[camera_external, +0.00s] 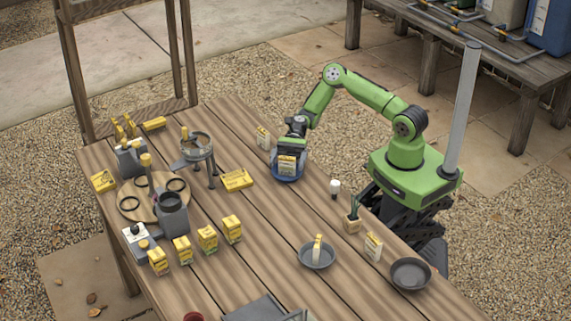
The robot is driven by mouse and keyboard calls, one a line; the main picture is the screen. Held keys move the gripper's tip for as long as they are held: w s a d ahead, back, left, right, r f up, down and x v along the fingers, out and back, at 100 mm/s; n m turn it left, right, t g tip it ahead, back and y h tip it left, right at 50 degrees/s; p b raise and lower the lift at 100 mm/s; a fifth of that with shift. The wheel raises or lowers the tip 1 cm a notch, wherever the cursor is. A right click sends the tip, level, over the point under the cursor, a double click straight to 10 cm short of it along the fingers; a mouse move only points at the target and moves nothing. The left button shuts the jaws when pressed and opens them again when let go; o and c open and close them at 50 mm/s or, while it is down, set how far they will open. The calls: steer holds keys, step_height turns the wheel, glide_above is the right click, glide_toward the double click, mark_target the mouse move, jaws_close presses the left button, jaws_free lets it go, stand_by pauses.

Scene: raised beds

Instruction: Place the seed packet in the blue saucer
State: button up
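A yellow-and-white seed packet (287,166) is upright at the blue saucer (288,178), right under my gripper (289,153). The packet's lower part is within the saucer's outline; I cannot tell whether it touches the saucer's bottom. My gripper points down at the packet's top edge. The fingers are too small and partly hidden to show whether they grip it. The blue saucer sits on the wooden table, partly covered by the packet and gripper.
Another packet (263,138) stands just left of my gripper. A grey dish (330,262) with a packet in it and an empty dark dish (411,287) are at the front right. Several yellow boxes, a stand (197,148) and a round board (131,205) crowd the left.

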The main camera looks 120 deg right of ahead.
steer(key=shift+s+d+r, duration=0.15)
steer(key=shift+d, duration=0.05)
steer(key=p+v, duration=0.2)
steer(key=v, duration=0.9)
steer(key=shift+s+d, duration=0.15)
steer(key=shift+s, duration=0.05)
